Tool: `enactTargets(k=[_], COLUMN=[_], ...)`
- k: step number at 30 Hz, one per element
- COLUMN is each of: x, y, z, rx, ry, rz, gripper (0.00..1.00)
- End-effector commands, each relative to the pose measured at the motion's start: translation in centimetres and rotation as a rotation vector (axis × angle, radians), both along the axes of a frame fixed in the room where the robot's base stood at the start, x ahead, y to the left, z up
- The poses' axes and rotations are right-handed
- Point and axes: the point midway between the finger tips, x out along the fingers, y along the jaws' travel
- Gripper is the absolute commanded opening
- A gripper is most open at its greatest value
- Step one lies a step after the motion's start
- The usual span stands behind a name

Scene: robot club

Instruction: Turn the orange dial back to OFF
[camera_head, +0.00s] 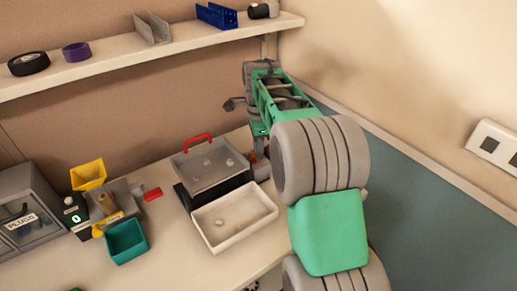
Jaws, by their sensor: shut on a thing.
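My arm reaches in from the lower right and bends down behind the workbench's right end. My gripper (261,160) is low at the right side of a grey and black machine (211,163) with a red handle. A small orange patch, the orange dial (254,157), shows right at the gripper. My gripper is shut on it, though the fingers are small and partly hidden. The dial's marks and its pointing direction cannot be read.
A white tray (234,217) stands in front of the machine. To the left are a teal bin (126,242), a yellow hopper (88,174), a red block (152,194) and a cabinet marked PLUGS (30,219). A shelf (130,58) runs above; a wall stands close right.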

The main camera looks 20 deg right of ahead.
Motion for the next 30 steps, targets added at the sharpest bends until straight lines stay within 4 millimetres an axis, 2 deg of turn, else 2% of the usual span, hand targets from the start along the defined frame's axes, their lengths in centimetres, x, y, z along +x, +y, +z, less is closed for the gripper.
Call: enactTargets(k=[30], x=[0.81], y=[0.17], z=[0.17], rx=[0.000], ry=[0.000], rz=[0.924], gripper=[0.00])
